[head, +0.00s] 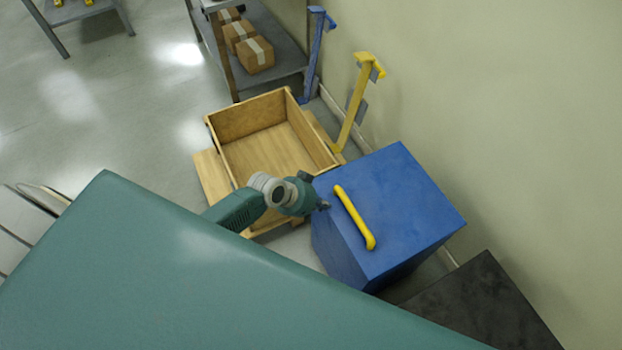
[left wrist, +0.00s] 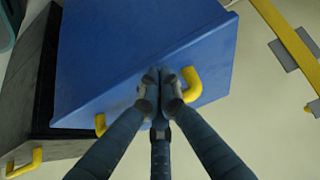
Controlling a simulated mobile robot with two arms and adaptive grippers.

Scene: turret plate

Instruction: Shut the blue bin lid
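The blue bin (head: 342,250) stands near the wall, right of the middle in the head view. Its blue lid (head: 405,205) has a yellow bar handle (head: 355,218); I see no clear gap under the lid. My left gripper (head: 325,206) is at the lid's left edge, just left of the handle. In the left wrist view the fingertips (left wrist: 160,77) are together in front of the blue lid (left wrist: 200,50). The yellow handle (left wrist: 192,82) shows on both sides of the fingers, its middle hidden. I see nothing held between them. My right gripper is not in view.
An open wooden crate (head: 241,163) stands left of the bin. A black box (head: 490,310) is close on its other side. Yellow (head: 355,108) and blue (head: 316,55) posts stand along the wall. A shelf (head: 275,60) holds cartons.

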